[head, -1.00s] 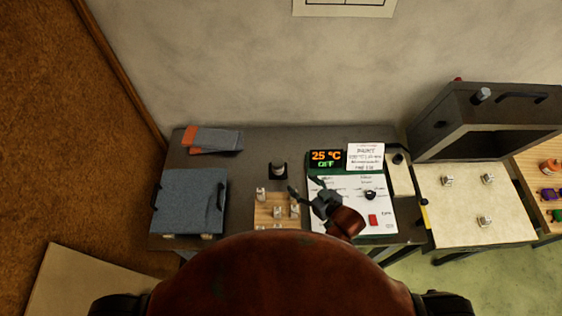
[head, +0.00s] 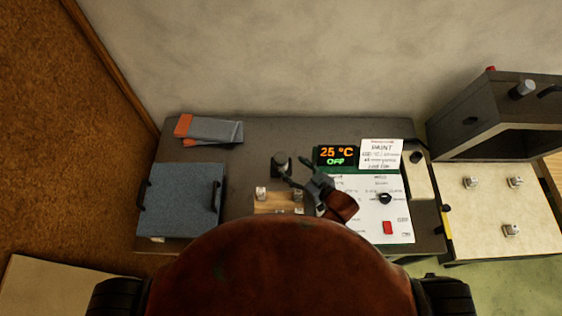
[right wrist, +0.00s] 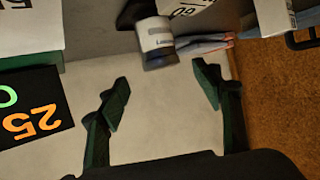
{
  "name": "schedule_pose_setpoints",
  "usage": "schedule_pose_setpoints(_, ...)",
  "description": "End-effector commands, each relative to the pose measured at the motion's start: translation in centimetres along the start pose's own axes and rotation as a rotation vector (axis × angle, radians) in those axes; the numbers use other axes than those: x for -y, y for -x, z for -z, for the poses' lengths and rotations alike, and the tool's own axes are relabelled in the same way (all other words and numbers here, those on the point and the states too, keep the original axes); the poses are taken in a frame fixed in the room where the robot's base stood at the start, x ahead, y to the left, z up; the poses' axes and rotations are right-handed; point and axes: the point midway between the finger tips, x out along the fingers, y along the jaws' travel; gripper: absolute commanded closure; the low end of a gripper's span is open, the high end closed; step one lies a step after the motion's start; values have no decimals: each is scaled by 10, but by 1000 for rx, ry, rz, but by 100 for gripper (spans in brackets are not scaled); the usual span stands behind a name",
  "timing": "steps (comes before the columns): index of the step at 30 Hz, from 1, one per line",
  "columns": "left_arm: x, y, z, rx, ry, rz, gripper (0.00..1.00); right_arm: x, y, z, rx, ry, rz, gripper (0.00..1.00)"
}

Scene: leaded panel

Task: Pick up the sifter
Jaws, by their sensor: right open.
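A small cylinder with a dark cap or base, which looks like the sifter (head: 281,160), stands on the grey table behind the wooden rack. In the right wrist view, the sifter (right wrist: 155,38) is pale with a printed label and a dark end, and sits just beyond the fingertips, roughly between them. My right gripper (head: 296,170) is open and empty, its green-black fingers spread close to the sifter on its right side. The fingers also show in the right wrist view (right wrist: 160,82), apart from the sifter. My left gripper is out of view.
The wooden rack (head: 275,204) holds small pale pieces in front. A control panel (head: 366,209) with a 25 °C display (head: 337,155) stands right. A blue-grey lidded box (head: 180,200) and folded cloths (head: 212,130) lie left. A dark kiln-like box (head: 490,120) is far right.

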Motion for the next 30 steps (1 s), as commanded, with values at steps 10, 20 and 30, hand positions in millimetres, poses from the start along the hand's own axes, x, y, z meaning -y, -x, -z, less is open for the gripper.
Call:
schedule_pose_setpoints(10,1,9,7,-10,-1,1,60,0,-39,4,-1,-2,-5,40)
schedule_pose_setpoints(20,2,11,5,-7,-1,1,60,1,-70,2,-1,-1,-3,40)
schedule_pose_setpoints(30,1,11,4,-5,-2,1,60,2,-70,2,0,0,-1,52)
